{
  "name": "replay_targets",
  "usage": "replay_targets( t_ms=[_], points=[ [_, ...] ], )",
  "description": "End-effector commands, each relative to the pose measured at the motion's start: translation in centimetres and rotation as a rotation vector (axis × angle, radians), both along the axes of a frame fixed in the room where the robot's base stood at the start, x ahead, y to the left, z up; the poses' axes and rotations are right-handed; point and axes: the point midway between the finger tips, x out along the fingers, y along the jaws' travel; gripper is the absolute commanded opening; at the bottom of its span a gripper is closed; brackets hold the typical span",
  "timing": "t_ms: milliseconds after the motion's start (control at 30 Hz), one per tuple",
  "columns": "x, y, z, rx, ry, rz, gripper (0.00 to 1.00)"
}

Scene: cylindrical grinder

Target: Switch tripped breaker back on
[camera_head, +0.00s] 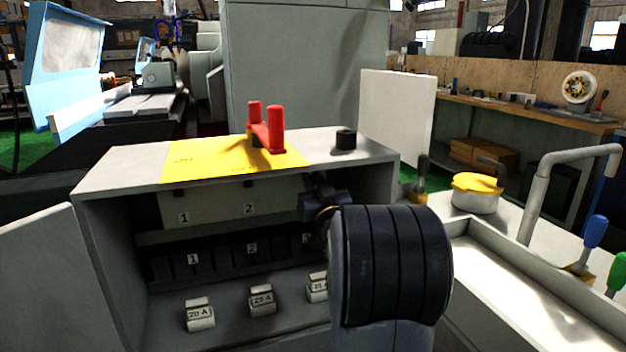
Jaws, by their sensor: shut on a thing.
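An open grey electrical box (240,155) stands in front of me. Inside, an upper panel (215,204) carries labels 1 and 2, with a small dark switch above each; its right end is hidden by my gripper. A lower dark row (220,256) bears numbers 1, 2 and a partly covered 3. My dark gripper (322,204) is inside the box at the upper right, at the third upper position. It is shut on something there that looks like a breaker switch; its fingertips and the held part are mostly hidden.
White blocks marked 20 A (199,315) and 25 A (262,300) and a partly hidden one sit on the box floor. A red handle (266,130) and black knob (346,139) stand on top. A yellow-lidded pot (477,192) and bent pipe (545,180) are right.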

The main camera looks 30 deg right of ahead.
Motion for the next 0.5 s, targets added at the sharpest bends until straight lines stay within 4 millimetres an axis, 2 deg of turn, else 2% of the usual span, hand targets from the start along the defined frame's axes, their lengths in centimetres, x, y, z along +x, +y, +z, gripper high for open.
replay_targets(
  t_ms=[133, 500],
  points=[
    [0.1, 0.0, 1.1, 0.017, 0.070, 0.001, 0.00],
    [0.4, -0.1, 1.7, 0.060, 0.233, 0.001, 0.00]
  ],
)
